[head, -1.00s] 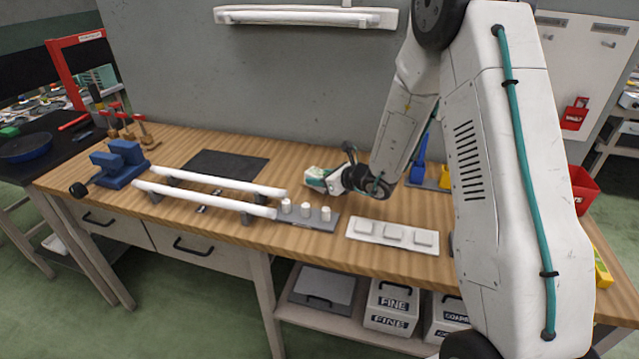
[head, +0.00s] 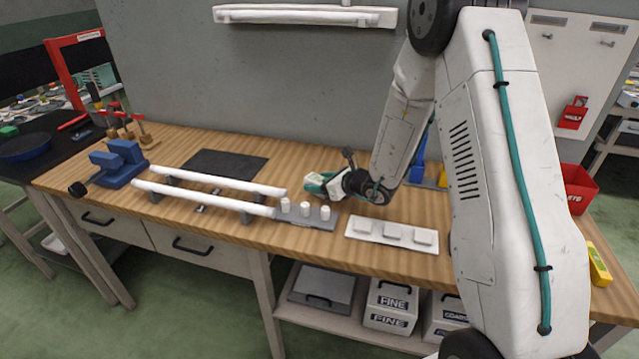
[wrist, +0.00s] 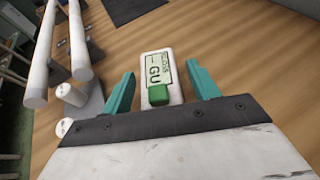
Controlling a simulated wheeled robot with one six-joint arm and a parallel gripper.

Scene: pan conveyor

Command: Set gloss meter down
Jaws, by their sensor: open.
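The gloss meter (wrist: 163,63) is a small white block with a pale green label and a green button. In the wrist view it lies on the wooden bench top, between the teal fingers of my gripper (wrist: 160,73). The fingers are spread, with a gap to the meter on each side. In the head view my gripper (head: 314,184) is low over the bench, just behind the block with white pegs, and largely hides the meter.
Two white tubes (head: 215,181) lie on supports to the left, close to a grey block with white pegs (head: 306,223). A white tray with square pads (head: 392,234) is in front. A dark mat (head: 226,164) lies further left. Bare wood surrounds the meter's far side.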

